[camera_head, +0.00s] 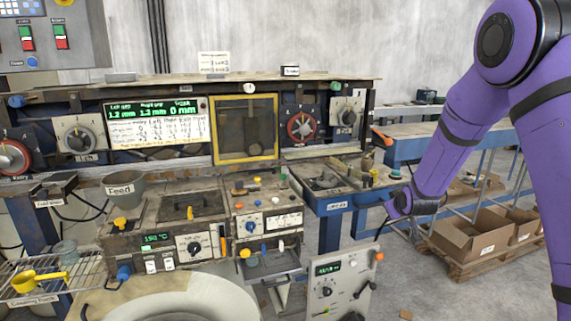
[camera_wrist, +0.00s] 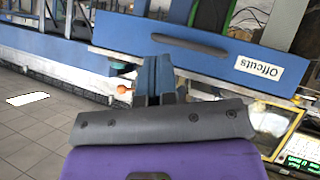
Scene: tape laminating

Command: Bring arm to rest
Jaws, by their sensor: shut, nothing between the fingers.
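My purple arm (camera_head: 455,130) reaches in from the right side of the head view and bends down toward the bench. My gripper (camera_wrist: 155,80) shows in the wrist view with its fingers together and nothing visible between them. In the head view its dark wrist end is near the right end of the machine, and the fingertips are too small to make out clearly. A blue bin front with an "Offcuts" label (camera_wrist: 260,67) lies beyond the gripper in the wrist view. I see no contact between them.
The machine bench carries a display panel (camera_head: 155,123), knobs and a yellow-framed window (camera_head: 245,130). A control box (camera_head: 340,283) stands low at the front. Cardboard boxes (camera_head: 470,232) sit on a pallet at the right. Bare floor shows between the control box and the pallet.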

